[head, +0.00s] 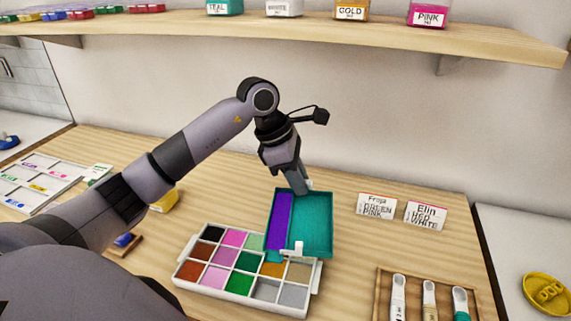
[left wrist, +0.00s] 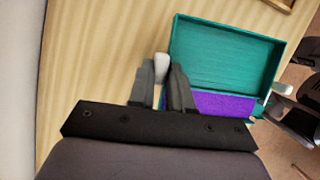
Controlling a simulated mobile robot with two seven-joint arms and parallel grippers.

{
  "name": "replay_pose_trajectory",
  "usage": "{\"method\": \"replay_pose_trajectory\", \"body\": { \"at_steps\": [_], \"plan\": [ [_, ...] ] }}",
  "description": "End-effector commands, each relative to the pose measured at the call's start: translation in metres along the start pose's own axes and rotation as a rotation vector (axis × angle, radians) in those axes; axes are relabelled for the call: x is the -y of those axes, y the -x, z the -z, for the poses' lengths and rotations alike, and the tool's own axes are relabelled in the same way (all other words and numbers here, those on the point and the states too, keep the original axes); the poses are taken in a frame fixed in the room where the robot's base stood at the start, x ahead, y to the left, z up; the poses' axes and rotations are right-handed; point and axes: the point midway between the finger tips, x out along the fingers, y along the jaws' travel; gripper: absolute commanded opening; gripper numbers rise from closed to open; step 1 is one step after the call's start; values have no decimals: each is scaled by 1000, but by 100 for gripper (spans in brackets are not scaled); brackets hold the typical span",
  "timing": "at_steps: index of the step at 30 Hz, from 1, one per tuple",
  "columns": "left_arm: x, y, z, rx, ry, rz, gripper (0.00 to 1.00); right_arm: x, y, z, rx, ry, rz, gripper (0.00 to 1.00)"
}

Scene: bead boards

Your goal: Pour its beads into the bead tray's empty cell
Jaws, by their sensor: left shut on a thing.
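My left gripper (head: 300,187) is shut on the pale handle (left wrist: 162,66) at the far end of a teal box (head: 314,222). The box also shows in the left wrist view (left wrist: 225,55). Purple beads (head: 279,222) lie along its left side in the head view; the same purple shows in the left wrist view (left wrist: 210,104). The box's near end overhangs the back of the white bead tray (head: 230,297), with a white tab (head: 298,248) and a small teal lip (head: 275,257) there. The box hides some cells. Two front-right cells look grey; I cannot tell whether they are empty.
A wooden holder (head: 380,296) with several scoops stands front right. Two name cards (head: 377,206) stand right of the box. Another white tray (head: 38,184) and a yellow item (head: 164,201) are at the left. A shelf (head: 300,35) with jars runs above.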

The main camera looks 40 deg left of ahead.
Motion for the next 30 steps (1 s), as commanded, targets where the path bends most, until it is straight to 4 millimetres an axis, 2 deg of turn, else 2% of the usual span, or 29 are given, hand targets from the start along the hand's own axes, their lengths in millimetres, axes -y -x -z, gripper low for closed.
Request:
{"method": "replay_pose_trajectory", "body": {
  "at_steps": [8, 26, 30],
  "plan": [
    [8, -4, -9, 7, -111, 36, 0, 0, 3, 3, 0, 0, -1, 0],
    [25, -24, 2, 14, -163, -90, 0, 0, -21, -30, 3, 0, -1, 0],
    [29, -13, -2, 17, -184, -142, 0, 0, -22, -32, 4, 0, -1, 0]
  ]
}}
